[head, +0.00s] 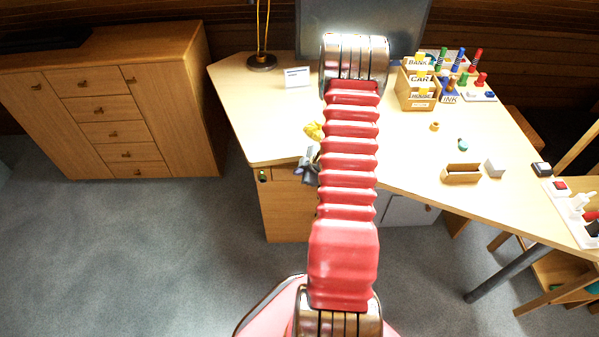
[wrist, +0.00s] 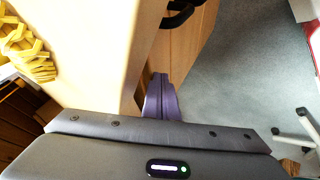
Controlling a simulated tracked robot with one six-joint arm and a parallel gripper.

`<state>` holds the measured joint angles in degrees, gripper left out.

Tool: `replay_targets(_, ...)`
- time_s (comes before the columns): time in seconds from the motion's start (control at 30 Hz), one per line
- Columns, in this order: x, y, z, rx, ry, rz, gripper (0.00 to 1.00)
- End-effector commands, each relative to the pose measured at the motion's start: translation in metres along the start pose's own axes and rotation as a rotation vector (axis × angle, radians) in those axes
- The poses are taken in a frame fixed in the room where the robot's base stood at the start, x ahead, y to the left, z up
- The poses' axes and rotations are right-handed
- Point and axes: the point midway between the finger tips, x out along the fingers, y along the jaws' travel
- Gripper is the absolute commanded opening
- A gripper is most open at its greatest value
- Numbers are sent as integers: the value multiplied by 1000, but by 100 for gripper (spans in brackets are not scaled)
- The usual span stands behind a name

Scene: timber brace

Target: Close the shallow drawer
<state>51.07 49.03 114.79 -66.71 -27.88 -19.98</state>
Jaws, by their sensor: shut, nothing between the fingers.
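The wooden drawer unit (head: 283,215) stands under the left part of the desk. A wooden front (wrist: 185,55) with a black handle (wrist: 178,14) shows below the desk edge in the wrist view; I take it for the shallow drawer's side, but how far the drawer stands out I cannot tell. My gripper (head: 309,170) is beside the desk's front edge, partly hidden behind my red arm. In the wrist view its purple fingers (wrist: 161,98) are together and empty, close to the desk edge and wooden front. Contact cannot be made out.
The desk top (head: 410,155) holds a card sorter (head: 418,92), coloured pegs, a small wooden holder (head: 461,173) and a lamp (head: 262,60). A yellow object (wrist: 25,48) lies near my gripper. A wooden cabinet (head: 190,120) stands left; the carpet (head: 150,240) before it is clear.

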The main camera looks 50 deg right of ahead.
Motion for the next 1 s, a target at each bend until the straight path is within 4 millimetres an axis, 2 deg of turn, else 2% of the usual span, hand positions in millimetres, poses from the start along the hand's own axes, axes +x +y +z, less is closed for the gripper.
replay_targets(0.23, -13, -31, -5, -1, 2, -8, 0)
replay_targets(0.7, -74, -29, -4, -2, 1, -5, 0)
replay_targets(1.0, -106, -29, -5, -4, 2, -7, 0)
